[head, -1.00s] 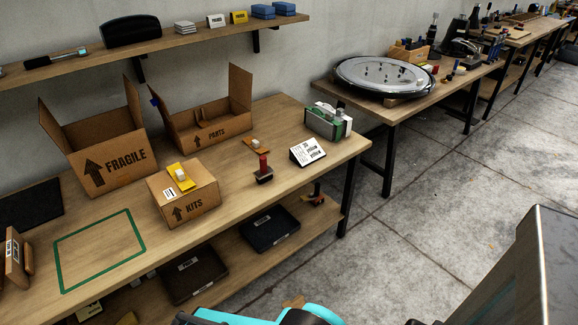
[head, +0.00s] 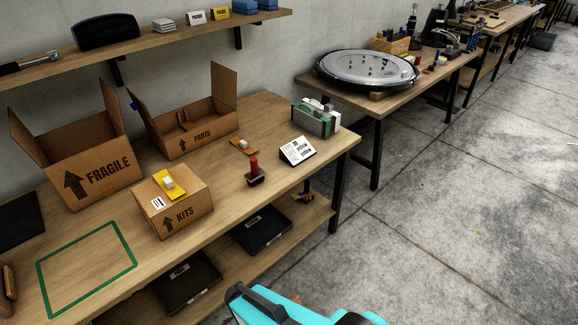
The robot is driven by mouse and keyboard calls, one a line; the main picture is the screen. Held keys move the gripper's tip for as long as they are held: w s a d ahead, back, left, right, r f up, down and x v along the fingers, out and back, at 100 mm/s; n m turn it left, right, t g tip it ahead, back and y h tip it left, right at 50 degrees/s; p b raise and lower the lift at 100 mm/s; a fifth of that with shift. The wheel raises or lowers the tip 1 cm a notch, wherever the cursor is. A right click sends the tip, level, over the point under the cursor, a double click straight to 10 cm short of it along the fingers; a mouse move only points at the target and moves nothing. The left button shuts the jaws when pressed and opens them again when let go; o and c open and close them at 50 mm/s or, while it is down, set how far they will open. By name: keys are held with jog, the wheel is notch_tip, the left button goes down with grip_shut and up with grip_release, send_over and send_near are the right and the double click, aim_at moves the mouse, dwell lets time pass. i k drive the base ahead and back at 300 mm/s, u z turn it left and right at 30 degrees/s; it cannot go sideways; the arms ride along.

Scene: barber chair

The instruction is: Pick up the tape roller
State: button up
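I cannot tell for certain which thing is the tape roller. A green and white device (head: 316,118), which looks like a tape dispenser, stands near the right back corner of the workbench (head: 265,120). A small orange and black tool (head: 303,196) lies on the bench's lower shelf at its right end, partly shadowed. A red-handled tool with a dark base (head: 255,172) stands upright on the benchtop. Teal and black parts of my arm show at the bottom edge, apart from the bench things. My gripper's fingertips are not visible.
Open boxes marked FRAGILE (head: 105,180) and PARTS (head: 200,140) stand at the back; a closed KITS box (head: 182,220) is in front. A white label card (head: 297,151) sits near the right edge. Floor on the right is clear.

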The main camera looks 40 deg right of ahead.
aim_at(256, 175)
jog(key=z, duration=0.8)
jog(key=k, duration=1)
jog(key=u, duration=0.05)
jog(key=i, duration=0.95)
